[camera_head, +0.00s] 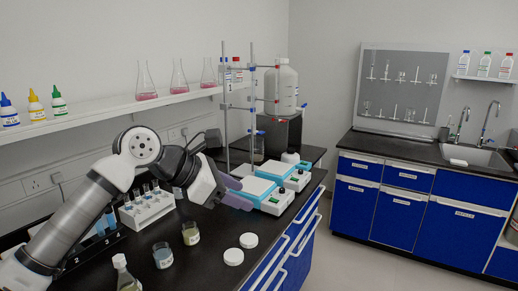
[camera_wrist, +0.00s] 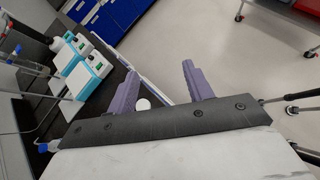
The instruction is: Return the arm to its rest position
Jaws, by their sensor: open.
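My arm (camera_head: 75,215) reaches up from the lower left of the head view and bends at a raised elbow over the left bench. My gripper (camera_head: 236,192) is beside the blue-and-white hotplate devices, seemingly above the bench's front part. In the wrist view my gripper (camera_wrist: 160,76) has its two purple fingers wide apart. Nothing is between them; floor and the bench edge show behind. My arm hides part of the bench and wall behind it.
Two hotplate stirrers (camera_head: 264,196) stand near my gripper, with metal stands (camera_head: 252,100) behind. Beakers (camera_head: 163,256), a tube rack (camera_head: 147,208) and white lids (camera_head: 234,257) lie nearby on the bench. Flasks (camera_head: 146,82) stand on the shelf above. The floor (camera_head: 345,262) on the right is clear.

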